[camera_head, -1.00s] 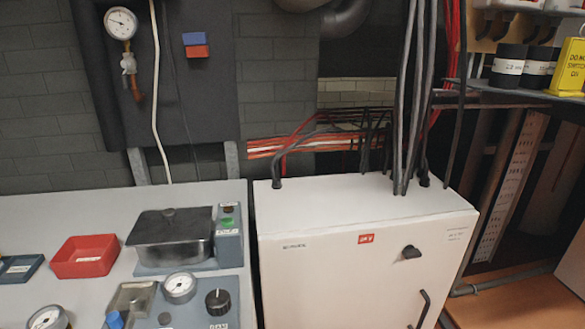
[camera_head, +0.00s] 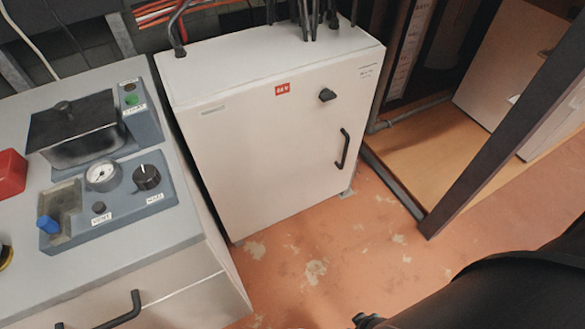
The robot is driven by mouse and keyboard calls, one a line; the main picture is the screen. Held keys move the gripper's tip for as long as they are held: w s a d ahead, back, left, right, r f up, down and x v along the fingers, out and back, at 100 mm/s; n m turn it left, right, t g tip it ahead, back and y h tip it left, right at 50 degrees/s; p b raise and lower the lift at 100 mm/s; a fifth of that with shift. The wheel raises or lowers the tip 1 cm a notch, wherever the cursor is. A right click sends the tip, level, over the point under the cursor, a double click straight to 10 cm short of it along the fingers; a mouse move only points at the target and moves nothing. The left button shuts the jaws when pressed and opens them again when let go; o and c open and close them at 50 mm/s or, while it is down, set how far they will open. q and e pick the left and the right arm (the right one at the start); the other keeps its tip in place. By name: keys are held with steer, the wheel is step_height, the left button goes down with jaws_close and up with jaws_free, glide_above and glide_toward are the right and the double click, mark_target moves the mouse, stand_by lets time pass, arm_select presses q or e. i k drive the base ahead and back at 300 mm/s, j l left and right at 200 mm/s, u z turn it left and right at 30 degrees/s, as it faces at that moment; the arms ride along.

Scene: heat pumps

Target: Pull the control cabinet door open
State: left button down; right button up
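The control cabinet (camera_head: 210,68) is a white box standing on the floor in the middle of the view. Its door (camera_head: 270,150) looks shut flush with the body. The door carries a black vertical bar handle (camera_head: 343,148) near its right edge, a black rotary knob (camera_head: 327,95) near the top right and a red label (camera_head: 282,89). A dark part of my own body or arm fills the bottom right corner, well apart from the door. Neither gripper can be made out in the view.
A grey bench (camera_head: 180,270) with a gauge panel (camera_head: 120,190) and a black lidded box (camera_head: 75,130) stands close to the cabinet's left. A dark post (camera_head: 500,150) rises at the right. The orange floor (camera_head: 370,240) before the door is clear.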

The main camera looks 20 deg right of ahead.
mark_target(267, 151)
steer(key=i+l+z, duration=0.5)
steer(key=l, duration=0.3)
steer(key=i+l+z, duration=0.5)
steer(key=l, duration=0.15)
